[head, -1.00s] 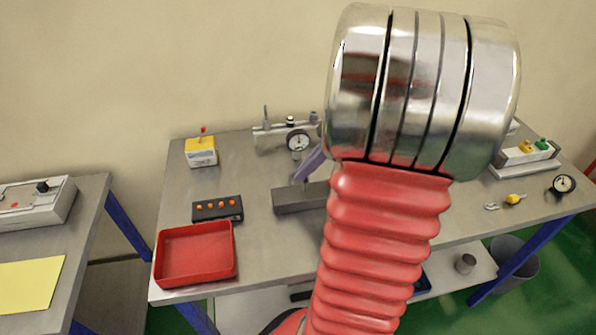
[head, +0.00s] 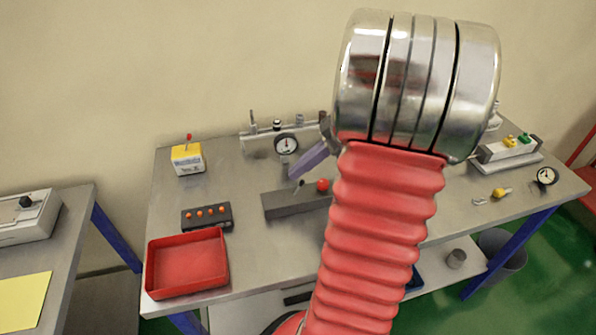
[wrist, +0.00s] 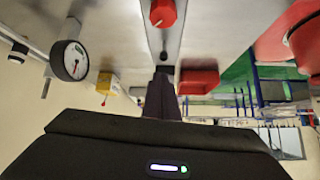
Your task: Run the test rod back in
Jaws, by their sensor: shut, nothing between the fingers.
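No part is plainly a test rod. A long grey block (head: 283,205) lies on the bench, with a round red knob (head: 322,185) at its right end and a small dark lever (head: 300,183) on top. The wrist view, which looks upside down, shows the knob (wrist: 163,12) at the top and the dark lever (wrist: 164,54) below it. My gripper (head: 293,177) is shut and empty, just above the lever end of the block. Its fingers (wrist: 161,75) also show in the wrist view, pointing at the lever; I cannot tell whether they touch. My arm hides the block's right side.
A cylinder with a dial gauge (head: 286,144) stands behind the block. A yellow box with a red lever (head: 188,160), a black strip with orange buttons (head: 206,217) and a red tray (head: 187,264) are on the left. A fitting block (head: 507,153) and gauge (head: 546,176) are right.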

